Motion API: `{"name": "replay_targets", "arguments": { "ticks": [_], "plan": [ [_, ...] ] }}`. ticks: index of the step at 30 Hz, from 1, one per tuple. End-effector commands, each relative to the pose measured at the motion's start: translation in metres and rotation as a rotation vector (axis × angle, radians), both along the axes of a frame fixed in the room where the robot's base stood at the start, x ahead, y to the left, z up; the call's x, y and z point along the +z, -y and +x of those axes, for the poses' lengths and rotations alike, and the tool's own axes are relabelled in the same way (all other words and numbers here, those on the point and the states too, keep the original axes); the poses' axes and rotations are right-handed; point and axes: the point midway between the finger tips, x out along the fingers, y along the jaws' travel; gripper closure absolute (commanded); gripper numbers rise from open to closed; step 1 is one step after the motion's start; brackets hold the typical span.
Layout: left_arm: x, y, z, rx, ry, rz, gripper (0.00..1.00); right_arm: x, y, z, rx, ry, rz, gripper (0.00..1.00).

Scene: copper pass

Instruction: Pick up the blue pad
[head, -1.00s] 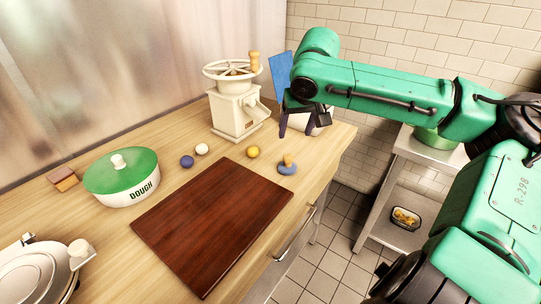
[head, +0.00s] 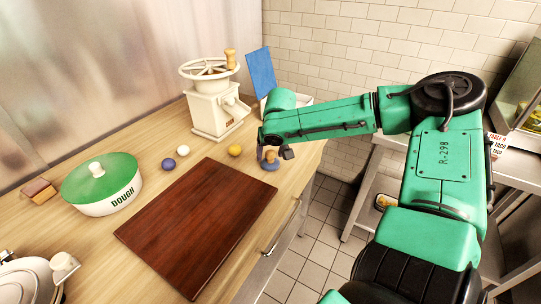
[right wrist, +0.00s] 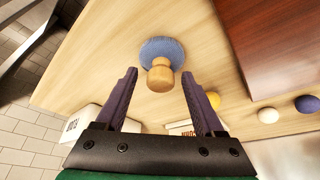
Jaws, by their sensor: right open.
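The blue pad (head: 270,164) is a small round blue disc with a wooden knob on top. It stands upright on the wooden table near its right edge, and it also shows in the right wrist view (right wrist: 150,46) with its knob towards the camera. My right gripper (head: 276,154) is above the pad in the head view, its jaws partly hiding it. In the right wrist view the two purple fingers (right wrist: 159,74) are open, with the knob lined up between their tips. I see no contact. My left gripper is not in view.
A dark red board (head: 198,222) lies left of the pad. A yellow ball (head: 235,150), a white ball (head: 183,151) and a dark blue ball (head: 168,164) sit behind it. A cream mill (head: 215,108) and a green-lidded DOUGH pot (head: 102,185) stand farther left.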

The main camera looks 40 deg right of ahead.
Motion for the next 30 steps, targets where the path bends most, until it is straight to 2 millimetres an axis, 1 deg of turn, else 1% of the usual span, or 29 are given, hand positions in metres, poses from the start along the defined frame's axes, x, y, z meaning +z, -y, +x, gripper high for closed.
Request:
{"name": "replay_targets", "arguments": {
  "ticks": [2, 3, 5, 6, 8, 9, 17, 20, 22, 23, 26, 29, 30],
  "plan": [
    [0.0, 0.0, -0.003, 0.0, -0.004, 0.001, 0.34, 0.0, 0.0, 0.0, 0.0, 0.001, 0.0, 0.3],
    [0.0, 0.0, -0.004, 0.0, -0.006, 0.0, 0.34, 0.001, 0.0, 0.0, 0.0, 0.001, 0.0, 0.34],
    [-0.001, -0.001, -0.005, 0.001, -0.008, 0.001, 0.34, 0.001, 0.0, 0.0, 0.0, 0.0, 0.0, 0.56],
    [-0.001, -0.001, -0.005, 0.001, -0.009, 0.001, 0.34, 0.001, 0.0, 0.0, 0.0, 0.0, 0.0, 0.72],
    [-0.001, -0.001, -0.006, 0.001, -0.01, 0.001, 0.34, 0.001, 0.0, 0.0, 0.0, 0.0, 0.0, 0.95],
    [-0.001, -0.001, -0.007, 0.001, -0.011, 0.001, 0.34, 0.001, 0.0, 0.0, 0.0, 0.0, 0.0, 1.0],
    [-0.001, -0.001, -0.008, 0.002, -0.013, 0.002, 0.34, 0.002, 0.0, 0.0, 0.0, 0.001, 0.0, 1.0],
    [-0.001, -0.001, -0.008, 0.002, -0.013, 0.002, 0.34, 0.007, 0.0, 0.001, -0.001, 0.003, 0.0, 1.0],
    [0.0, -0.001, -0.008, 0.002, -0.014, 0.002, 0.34, 0.017, 0.0, 0.001, 0.0, 0.005, 0.0, 1.0],
    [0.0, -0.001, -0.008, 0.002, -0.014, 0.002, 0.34, 0.022, 0.0, 0.001, 0.0, 0.005, 0.0, 1.0],
    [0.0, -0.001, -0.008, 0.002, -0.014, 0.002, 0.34, 0.049, 0.0, 0.002, -0.001, 0.01, -0.001, 1.0],
    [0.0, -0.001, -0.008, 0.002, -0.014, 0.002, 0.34, 0.088, 0.0, 0.002, -0.001, 0.01, -0.002, 1.0],
    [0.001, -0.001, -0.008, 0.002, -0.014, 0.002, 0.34, 0.104, 0.001, 0.002, -0.002, 0.01, -0.003, 1.0]
  ]
}}
